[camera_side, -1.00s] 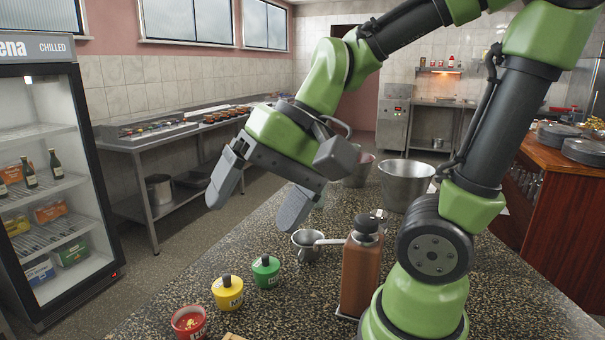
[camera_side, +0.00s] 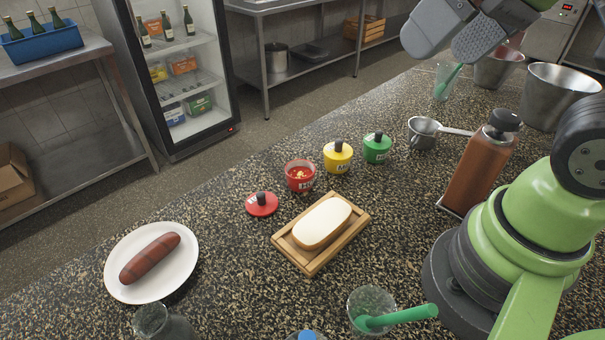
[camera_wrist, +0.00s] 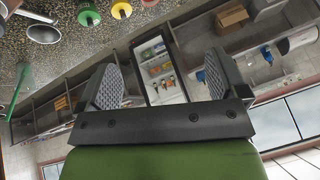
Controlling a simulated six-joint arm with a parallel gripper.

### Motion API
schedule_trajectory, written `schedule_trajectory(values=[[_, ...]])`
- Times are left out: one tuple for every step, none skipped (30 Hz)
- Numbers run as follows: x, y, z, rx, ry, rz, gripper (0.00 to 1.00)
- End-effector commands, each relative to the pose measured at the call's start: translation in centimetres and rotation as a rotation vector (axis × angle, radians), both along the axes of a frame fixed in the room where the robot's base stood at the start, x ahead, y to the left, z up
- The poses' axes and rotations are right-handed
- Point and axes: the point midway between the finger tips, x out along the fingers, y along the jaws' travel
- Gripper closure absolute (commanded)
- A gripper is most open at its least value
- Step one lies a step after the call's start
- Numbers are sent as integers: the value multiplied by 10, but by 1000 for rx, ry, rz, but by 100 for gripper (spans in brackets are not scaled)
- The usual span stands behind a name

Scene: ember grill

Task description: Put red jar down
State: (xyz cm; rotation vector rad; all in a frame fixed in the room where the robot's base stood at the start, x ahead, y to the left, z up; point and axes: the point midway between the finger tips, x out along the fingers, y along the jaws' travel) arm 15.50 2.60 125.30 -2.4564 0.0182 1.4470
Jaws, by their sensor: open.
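The red jar (camera_side: 300,176) stands upright on the speckled counter (camera_side: 390,240) in the side view, without its lid, and its contents show at the open top. A red lid with a dark knob (camera_side: 262,204) lies on the counter to its lower left. The red jar is also at the top edge of the wrist view (camera_wrist: 149,3). My gripper (camera_side: 450,42) is at the top right of the side view, high and well away from the jar. Its fingers are apart in the wrist view (camera_wrist: 160,85), with nothing between them.
A yellow jar (camera_side: 338,157) and a green jar (camera_side: 377,148) stand beside the red jar. Bread (camera_side: 321,222) lies on a wooden board (camera_side: 312,266). A plate (camera_side: 190,281) holds a sausage (camera_side: 150,258). A brown bottle (camera_side: 478,165), a metal cup (camera_side: 423,134) and glasses also stand on the counter.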

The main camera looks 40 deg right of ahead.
Motion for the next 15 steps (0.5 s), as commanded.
schedule_trajectory(values=[[8, 0, -4, -58, 58, 66, 8], [13, 0, -7, -97, 93, 110, 8], [21, 0, -11, -156, 139, 174, 8], [27, 0, -14, -202, 177, 225, 8], [33, 1, -18, -246, 211, 275, 8], [41, 1, -23, -308, 257, 344, 8], [47, 2, -27, -353, 291, 395, 8], [54, 3, -32, -398, 326, 446, 8], [62, 4, -38, -458, 369, 515, 8], [69, 5, -43, -504, 401, 567, 8], [75, 7, -49, -550, 435, 619, 8], [84, 9, -57, -611, 477, 688, 8], [90, 11, -63, -657, 508, 740, 8], [96, 14, -70, -703, 540, 793, 8], [104, 17, -79, -765, 580, 861, 8]])
